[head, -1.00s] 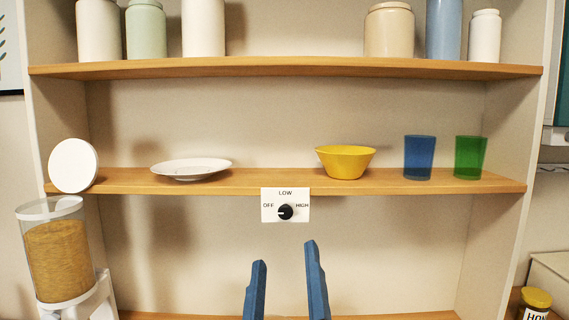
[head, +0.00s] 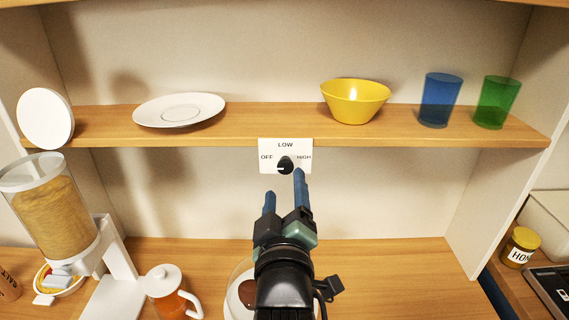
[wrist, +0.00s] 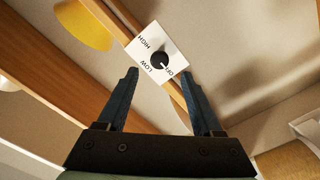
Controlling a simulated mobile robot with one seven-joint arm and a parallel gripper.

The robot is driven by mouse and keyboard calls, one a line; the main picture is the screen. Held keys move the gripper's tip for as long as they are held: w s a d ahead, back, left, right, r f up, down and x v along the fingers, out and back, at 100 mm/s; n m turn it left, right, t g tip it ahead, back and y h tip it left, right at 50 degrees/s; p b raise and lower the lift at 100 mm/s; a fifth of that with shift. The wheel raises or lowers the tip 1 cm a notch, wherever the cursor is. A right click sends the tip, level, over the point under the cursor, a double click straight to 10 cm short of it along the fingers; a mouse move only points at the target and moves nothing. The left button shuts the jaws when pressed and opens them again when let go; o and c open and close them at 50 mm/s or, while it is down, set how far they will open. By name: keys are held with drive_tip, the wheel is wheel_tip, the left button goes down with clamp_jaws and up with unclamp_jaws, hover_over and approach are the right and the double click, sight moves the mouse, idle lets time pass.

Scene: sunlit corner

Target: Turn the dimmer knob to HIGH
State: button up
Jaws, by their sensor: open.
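The dimmer knob (head: 285,167) is a small black dial on a white panel (head: 270,147) fixed to the front edge of the middle shelf. OFF is printed at the left, LOW at the top and HIGH at the right. The knob's white mark points left, toward OFF. My gripper (head: 284,184) is open and empty, with its blue fingers just below and in front of the panel. In the wrist view, the knob (wrist: 159,60) appears between and beyond the fingertips of my gripper (wrist: 159,74). The fingers look apart from the knob.
Above the panel, the shelf (head: 240,126) holds a white plate (head: 180,109), yellow bowl (head: 355,101), blue cup (head: 440,99) and green cup (head: 496,102). A cereal dispenser (head: 52,205) and orange-filled jug (head: 170,291) stand lower left. The space around the panel is clear.

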sight(284, 168)
drive_tip(key=w+p, duration=0.1)
drive_tip(key=w, duration=0.4)
drive_tip(key=shift+w, duration=0.4)
clamp_jaws()
